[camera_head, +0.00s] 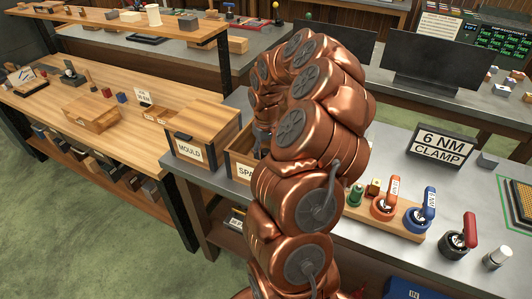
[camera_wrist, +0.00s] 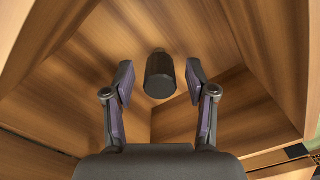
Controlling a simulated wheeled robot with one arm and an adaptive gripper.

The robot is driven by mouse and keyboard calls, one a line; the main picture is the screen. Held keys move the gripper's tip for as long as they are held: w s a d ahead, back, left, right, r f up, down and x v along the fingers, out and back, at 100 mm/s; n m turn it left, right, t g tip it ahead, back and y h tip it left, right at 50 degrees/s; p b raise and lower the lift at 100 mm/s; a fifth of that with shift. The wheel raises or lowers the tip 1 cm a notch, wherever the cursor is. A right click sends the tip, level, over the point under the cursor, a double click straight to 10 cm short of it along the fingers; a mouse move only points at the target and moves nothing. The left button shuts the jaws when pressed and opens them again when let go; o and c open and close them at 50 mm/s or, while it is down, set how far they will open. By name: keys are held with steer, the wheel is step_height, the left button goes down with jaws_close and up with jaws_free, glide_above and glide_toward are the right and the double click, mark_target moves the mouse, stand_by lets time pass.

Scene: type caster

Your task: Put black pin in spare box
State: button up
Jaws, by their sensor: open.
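The spare box (camera_head: 236,158) is an open wooden box with a partly hidden label, on the grey bench beside the mould box. My copper-coloured arm covers much of it and hides my gripper in the head view. In the wrist view, my gripper (camera_wrist: 160,85) is open, its fingers spread apart. The black pin (camera_wrist: 160,78), a short dark cylinder, shows between and beyond the fingertips, with a visible gap on each side. Wooden walls (camera_wrist: 255,55) surround it. I cannot tell whether the pin touches the wood beneath it.
The mould box (camera_head: 202,135) stands just left of the spare box. A wooden rack with coloured clamps (camera_head: 385,208) and the 6 NM clamp sign (camera_head: 442,146) are to the right of my arm. A dark monitor (camera_head: 440,65) stands behind. Some grey bench top is bare.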

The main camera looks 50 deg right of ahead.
mark_target(266, 151)
step_height(266, 151, up, 12)
steer(key=b, duration=0.3)
steer(key=shift+r+b, duration=0.15)
steer(key=shift+b, duration=0.25)
steer(key=s+a+r+n, duration=0.1)
steer(key=s+a+n, duration=0.1)
steer(key=a, duration=0.9)
steer(key=s+a+r+n, duration=0.2)
steer(key=s+a, duration=0.1)
steer(key=a, duration=0.8)
steer(key=s+a+f, duration=0.2)
steer(key=s+a, duration=0.1)
steer(key=s, duration=0.3)
steer(key=s+a+f+g, duration=0.1)
steer(key=s+a+f, duration=0.1)
steer(key=s+a, duration=0.2)
steer(key=s+a+f, duration=0.2)
steer(key=s+a, duration=0.1)
steer(key=s, duration=0.5)
steer(key=shift+s+a+f+g, duration=0.25)
steer(key=shift+s+a+g, duration=0.1)
steer(key=shift+a+g, duration=0.05)
steer(key=shift+c, duration=0.2)
